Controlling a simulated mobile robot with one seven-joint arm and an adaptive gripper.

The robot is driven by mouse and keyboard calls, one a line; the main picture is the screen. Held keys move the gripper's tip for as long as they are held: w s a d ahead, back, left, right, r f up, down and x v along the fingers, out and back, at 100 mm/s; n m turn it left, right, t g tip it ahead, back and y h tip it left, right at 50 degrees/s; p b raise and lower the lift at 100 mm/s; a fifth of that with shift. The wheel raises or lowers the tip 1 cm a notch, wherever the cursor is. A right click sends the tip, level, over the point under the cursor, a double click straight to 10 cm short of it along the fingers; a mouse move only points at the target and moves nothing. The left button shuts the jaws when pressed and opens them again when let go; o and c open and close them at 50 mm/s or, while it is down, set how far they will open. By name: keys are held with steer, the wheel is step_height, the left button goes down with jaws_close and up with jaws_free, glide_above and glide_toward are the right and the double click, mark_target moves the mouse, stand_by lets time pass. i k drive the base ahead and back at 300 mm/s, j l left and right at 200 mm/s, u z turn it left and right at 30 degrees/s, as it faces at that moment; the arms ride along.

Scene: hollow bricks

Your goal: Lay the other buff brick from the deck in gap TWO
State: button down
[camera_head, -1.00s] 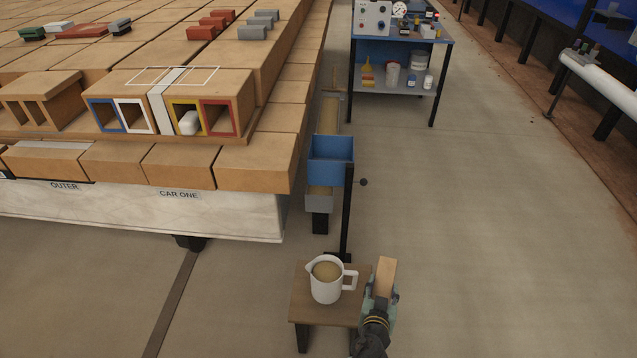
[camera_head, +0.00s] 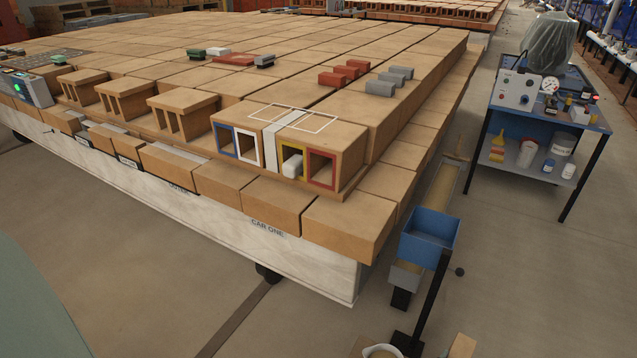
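The end of a buff block (camera_head: 462,345) shows at the bottom edge. My gripper is below the picture, so its fingers and grip are hidden. The brick-covered deck (camera_head: 200,80) of the car fills the left and middle. Along its near side stand several hollow buff bricks (camera_head: 184,104) with open fronts, with spaces between them. At the near corner, openings framed blue (camera_head: 224,140), white (camera_head: 248,149), yellow (camera_head: 283,147) and red (camera_head: 321,170) face me. A white block sits in the yellow one. I cannot read which gap is TWO, nor tell which buff brick is meant.
A blue bin (camera_head: 428,234) on a black post stands right of the car's corner. A white jug's rim (camera_head: 382,351) shows at the bottom. A blue-topped instrument bench (camera_head: 550,120) is at right. Red (camera_head: 345,75) and grey (camera_head: 390,80) small bricks lie on the deck. Floor is clear at lower right.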

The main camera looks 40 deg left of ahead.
mark_target(86, 137)
steer(key=i+l+u, duration=0.5)
steer(key=u, duration=0.25)
steer(key=l, duration=0.1)
